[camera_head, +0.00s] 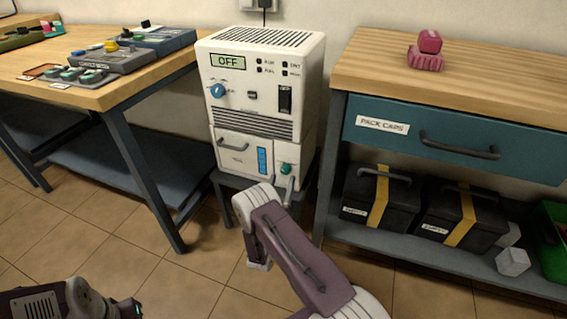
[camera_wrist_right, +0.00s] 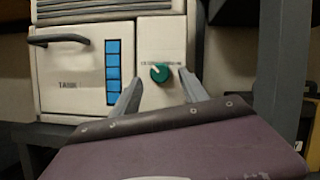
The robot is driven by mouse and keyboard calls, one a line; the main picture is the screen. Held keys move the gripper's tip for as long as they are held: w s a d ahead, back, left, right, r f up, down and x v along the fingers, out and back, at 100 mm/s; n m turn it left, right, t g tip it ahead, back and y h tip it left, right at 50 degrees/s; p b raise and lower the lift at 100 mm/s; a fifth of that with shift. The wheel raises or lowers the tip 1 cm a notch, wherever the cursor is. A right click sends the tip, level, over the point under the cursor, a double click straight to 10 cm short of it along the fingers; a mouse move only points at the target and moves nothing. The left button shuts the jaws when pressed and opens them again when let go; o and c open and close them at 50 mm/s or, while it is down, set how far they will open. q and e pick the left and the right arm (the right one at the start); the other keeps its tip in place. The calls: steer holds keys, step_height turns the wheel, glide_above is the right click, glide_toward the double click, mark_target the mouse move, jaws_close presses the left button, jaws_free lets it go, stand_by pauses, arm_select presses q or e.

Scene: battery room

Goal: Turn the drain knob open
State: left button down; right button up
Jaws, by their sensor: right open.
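The drain knob is a small green knob (camera_head: 285,168) low on the right of the white machine's front. In the right wrist view the green knob (camera_wrist_right: 159,72) has a pale mark on it and sits on a white panel under small lettering too small to read. My right gripper (camera_head: 283,186) is open, just in front of and below the knob. In the right wrist view its two grey fingers (camera_wrist_right: 155,84) stand apart on either side of the knob; I cannot tell whether they touch it. My left gripper is not clearly in view; part of my left arm shows at the bottom left.
The white machine (camera_head: 260,90) shows OFF on its display, with a blue knob (camera_head: 218,90) and a tank drawer (camera_head: 240,148) beside the green knob. A wooden workbench (camera_head: 110,95) stands left. A bench with a teal drawer (camera_head: 450,140) stands close on the right.

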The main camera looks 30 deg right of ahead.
mark_target(285, 169)
steer(key=shift+b+x, duration=0.8)
steer(key=shift+x, duration=0.05)
steer(key=shift+w+d, duration=0.3)
arm_select(q)
steer(key=shift+f, duration=0.2)
arm_select(e)
steer(key=shift+r, duration=0.1)
jaws_close()
